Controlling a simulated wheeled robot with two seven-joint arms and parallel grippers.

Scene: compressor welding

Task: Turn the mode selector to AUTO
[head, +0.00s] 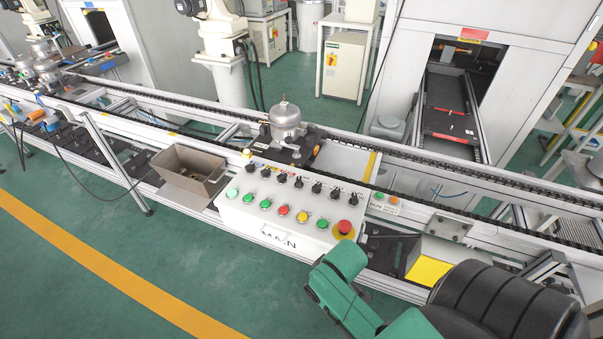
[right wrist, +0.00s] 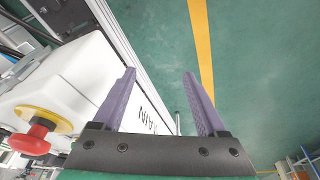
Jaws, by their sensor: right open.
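The white control box (head: 240,213) marked MAIN carries a back row of several black selector knobs (head: 298,182). I cannot tell which knob is the mode selector, and their labels are too small to read. In front of the knobs are green, red and yellow buttons and a red emergency stop (head: 344,227) on a yellow ring. In the right wrist view, my right gripper (right wrist: 160,73) is open and empty, beside the box's front face, with the emergency stop (right wrist: 32,139) at lower left. No knob shows between its fingers. My left gripper is not in view.
The box stands at the conveyor's (head: 440,160) near side. A brown metal bin (head: 190,171) is to its left, and a silver compressor (head: 285,122) sits behind it. A yellow-topped block (head: 428,270) is at right. Green floor (head: 60,270) in front is clear.

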